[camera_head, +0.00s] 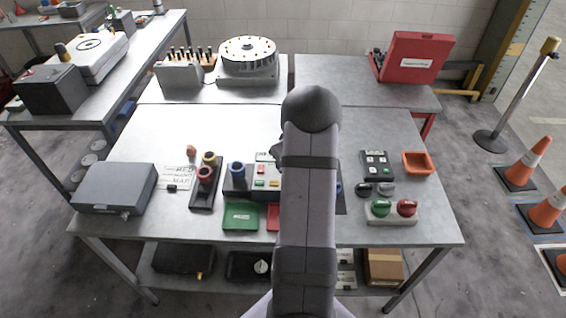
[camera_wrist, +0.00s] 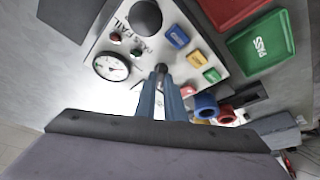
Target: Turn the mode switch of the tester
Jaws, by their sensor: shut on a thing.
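The tester (camera_head: 262,158) is mostly hidden behind my arm in the head view. Its pale panel (camera_wrist: 187,68) shows in the wrist view, with a round gauge (camera_wrist: 112,66), small indicator lights, a black round knob (camera_wrist: 146,16) and blue, yellow, green and red buttons. My gripper (camera_wrist: 161,76) is over this panel, its two fingers close together and shut on a small dark part (camera_wrist: 161,68), seemingly the mode switch. The fingers hide most of it, so its angle cannot be told. My gripper is hidden in the head view.
A green tray (camera_head: 241,217) and a partly hidden red tray (camera_head: 272,217) lie before the tester. A box with green and red knobs (camera_head: 391,220) and an orange bin (camera_head: 418,163) are to the right.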

